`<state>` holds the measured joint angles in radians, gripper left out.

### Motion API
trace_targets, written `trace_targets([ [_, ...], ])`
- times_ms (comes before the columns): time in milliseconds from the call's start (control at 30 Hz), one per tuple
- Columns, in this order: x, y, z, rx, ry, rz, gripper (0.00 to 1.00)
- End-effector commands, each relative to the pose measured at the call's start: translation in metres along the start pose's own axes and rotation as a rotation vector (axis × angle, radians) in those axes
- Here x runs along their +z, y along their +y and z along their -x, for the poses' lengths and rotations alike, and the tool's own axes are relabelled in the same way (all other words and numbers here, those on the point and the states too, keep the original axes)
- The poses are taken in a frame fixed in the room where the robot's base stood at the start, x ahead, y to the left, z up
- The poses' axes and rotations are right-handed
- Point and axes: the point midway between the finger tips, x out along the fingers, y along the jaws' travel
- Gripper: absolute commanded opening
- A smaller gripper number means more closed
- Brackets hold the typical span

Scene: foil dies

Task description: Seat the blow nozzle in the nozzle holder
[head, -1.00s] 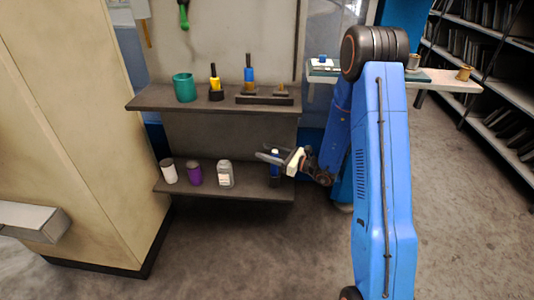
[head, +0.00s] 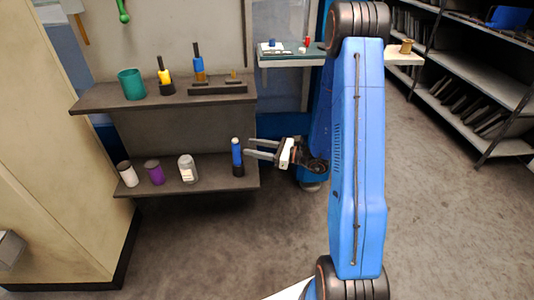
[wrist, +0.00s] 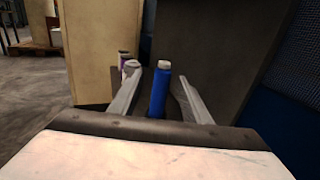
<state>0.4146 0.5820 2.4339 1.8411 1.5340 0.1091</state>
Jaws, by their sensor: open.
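A slim blue cylinder (head: 237,155) with a pale top and a dark base stands upright at the right end of the lower shelf; it may be the blow nozzle. My gripper (head: 249,147) is open and empty just right of it, fingers pointing at it. In the wrist view the blue cylinder (wrist: 158,92) shows between the two spread fingers; I cannot tell whether they touch it. A dark rack (head: 217,88) on the upper shelf has a blue-handled tool (head: 198,66) upright in it and smaller brassy pieces. I cannot tell which piece is the nozzle holder.
The floor in front is clear.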

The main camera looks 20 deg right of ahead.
Motion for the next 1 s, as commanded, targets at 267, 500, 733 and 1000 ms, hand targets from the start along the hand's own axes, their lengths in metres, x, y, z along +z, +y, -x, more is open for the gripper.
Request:
trace_targets([
  [267, 0.052, 0.069, -0.012, 0.233, 0.051, 0.169, 0.43],
  [500, 0.088, 0.142, -0.004, 0.472, 0.129, 0.373, 0.43],
  [733, 0.109, 0.202, 0.019, 0.683, 0.217, 0.588, 0.43],
  [1000, 0.122, 0.254, 0.059, 0.9, 0.335, 0.866, 0.43],
])
